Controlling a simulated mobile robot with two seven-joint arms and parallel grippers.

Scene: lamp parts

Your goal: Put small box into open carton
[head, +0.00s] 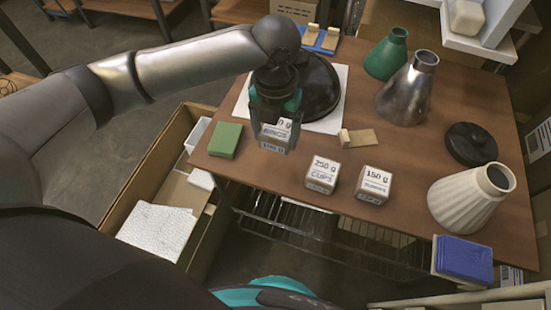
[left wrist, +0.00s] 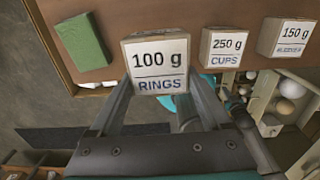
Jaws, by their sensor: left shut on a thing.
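My left gripper (head: 273,139) is shut on a small white-faced box (head: 272,132) over the left part of the brown table (head: 310,165). In the left wrist view this box (left wrist: 158,62) reads "100 g RINGS" and sits between the two fingers. Two similar boxes stand on the table to its right: "250 g CUPS" (head: 322,174) and a "150 g" box (head: 374,184). An open brown carton (head: 139,178) stands low at the table's left side. It holds white containers and a white textured sheet (head: 157,229). My right gripper is not in view.
A green block (head: 225,140) lies near the table's left edge. A black lamp base (head: 318,90) stands on a white sheet behind my gripper. Lamp shades (head: 408,92), (head: 470,195), a black lid (head: 469,144) and a blue block (head: 463,258) are on the right.

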